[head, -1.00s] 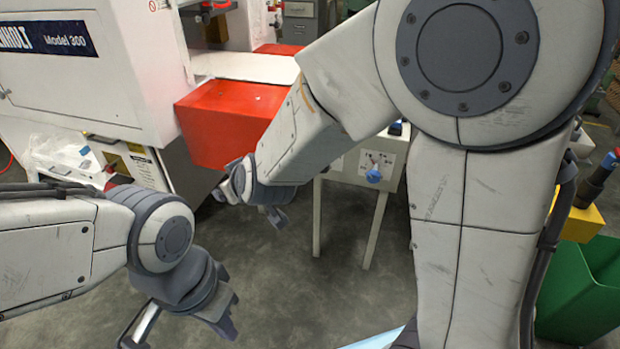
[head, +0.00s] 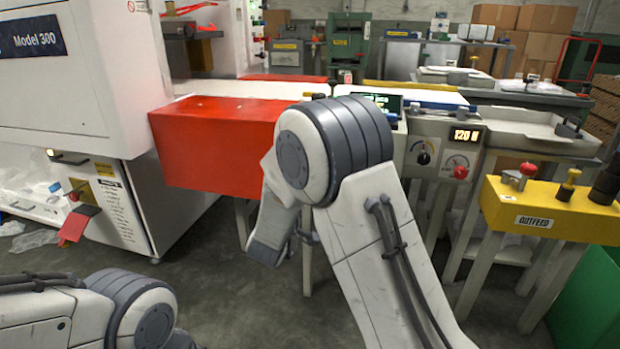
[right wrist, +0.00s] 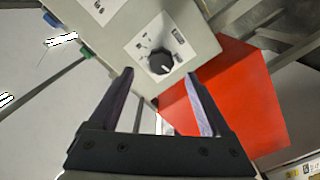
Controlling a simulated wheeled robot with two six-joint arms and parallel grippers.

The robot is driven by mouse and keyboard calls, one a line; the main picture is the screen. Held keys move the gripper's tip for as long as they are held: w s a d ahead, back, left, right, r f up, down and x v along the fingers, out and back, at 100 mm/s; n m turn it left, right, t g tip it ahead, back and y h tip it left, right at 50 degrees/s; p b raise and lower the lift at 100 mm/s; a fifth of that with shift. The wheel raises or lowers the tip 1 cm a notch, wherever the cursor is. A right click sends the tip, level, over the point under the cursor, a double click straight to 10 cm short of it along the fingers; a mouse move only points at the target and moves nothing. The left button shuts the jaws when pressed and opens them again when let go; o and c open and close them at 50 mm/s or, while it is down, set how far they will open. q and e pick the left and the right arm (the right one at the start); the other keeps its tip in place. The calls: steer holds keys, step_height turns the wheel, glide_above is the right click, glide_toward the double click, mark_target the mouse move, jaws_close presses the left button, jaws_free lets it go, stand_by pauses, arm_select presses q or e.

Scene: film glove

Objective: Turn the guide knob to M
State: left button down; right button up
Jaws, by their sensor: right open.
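In the right wrist view a black knob (right wrist: 161,63) sits on a white plate (right wrist: 148,40) with small dark markings, on a pale box face (right wrist: 207,42). Its letters and setting are too small to read. My right gripper (right wrist: 160,75) is open, and the knob shows between its fingertips, apart from both. In the head view my right arm hides its gripper. A panel there carries a dark knob with a blue part (head: 424,157) and a red knob (head: 460,171). I cannot tell if either is the wrist-view knob. My left gripper is out of the head view.
A red block (head: 215,140) stands left of my right arm; it also shows in the right wrist view (right wrist: 235,95). A lit display (head: 466,135) is on the panel. A yellow OUTFEED box (head: 535,219) stands at the right.

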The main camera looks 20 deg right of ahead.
steer(key=b+x, duration=0.2)
steer(key=x, duration=0.5)
steer(key=shift+w, duration=0.1)
jaws_close()
